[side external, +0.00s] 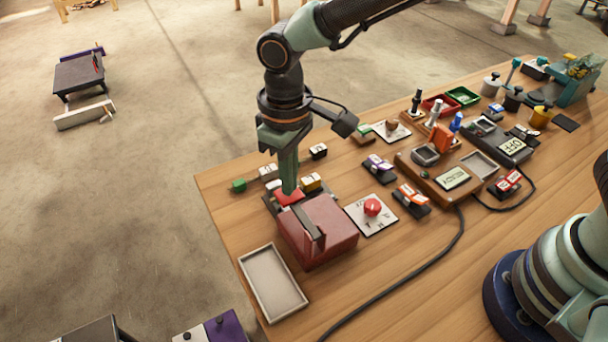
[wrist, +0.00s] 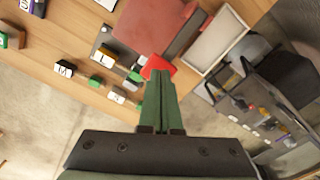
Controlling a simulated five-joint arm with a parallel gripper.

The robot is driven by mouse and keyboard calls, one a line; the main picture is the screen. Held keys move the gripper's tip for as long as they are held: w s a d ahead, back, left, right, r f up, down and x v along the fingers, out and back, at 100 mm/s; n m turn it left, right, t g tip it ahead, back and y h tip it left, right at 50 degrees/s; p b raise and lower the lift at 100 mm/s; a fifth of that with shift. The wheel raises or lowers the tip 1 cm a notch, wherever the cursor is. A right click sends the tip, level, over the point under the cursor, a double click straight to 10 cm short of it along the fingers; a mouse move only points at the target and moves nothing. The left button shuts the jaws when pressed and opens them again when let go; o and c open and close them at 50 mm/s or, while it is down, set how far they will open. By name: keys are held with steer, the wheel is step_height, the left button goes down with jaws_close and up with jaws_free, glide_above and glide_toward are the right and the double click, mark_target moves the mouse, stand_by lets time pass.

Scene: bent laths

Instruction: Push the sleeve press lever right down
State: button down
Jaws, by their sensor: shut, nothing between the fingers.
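The sleeve press is a dark red box (side external: 325,240) near the left end of the table, with a dark bar across its top. Its bright red lever end (side external: 290,198) sticks out on the far side, and it also shows in the wrist view (wrist: 158,66). My gripper (side external: 289,188) is shut and empty, pointing down with its fingertips at the red lever end. In the wrist view the fingertips (wrist: 161,74) overlap the red end; I cannot tell whether they touch it. The fingers hide part of the lever.
A grey tray (side external: 272,284) lies in front of the press. A red knob on a white plate (side external: 372,208) sits to its right. Small blocks, such as a green one (side external: 238,185), lie behind the press. Devices and a cable crowd the table to the right.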

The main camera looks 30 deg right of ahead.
steer(key=shift+f, duration=2)
steer(key=shift+r, duration=0.15)
stand_by(0.4)
steer(key=shift+r, duration=4.45)
steer(key=shift+d+r, duration=0.1)
steer(key=shift+d, duration=0.1)
steer(key=d+r+m+t+y, duration=0.15)
steer(key=d+r, duration=0.25)
steer(key=d, duration=0.4)
steer(key=d+r+m+t+h, duration=0.1)
steer(key=d+r+m, duration=0.15)
steer(key=d, duration=0.45)
steer(key=s+d+m+t, duration=0.1)
steer(key=s+d, duration=0.2)
steer(key=d, duration=0.3)
steer(key=s+d+r+m+t, duration=0.1)
steer(key=s+d+t, duration=0.1)
steer(key=d, duration=0.4)
steer(key=shift+s+r, duration=0.2)
steer(key=shift+s, duration=0.35)
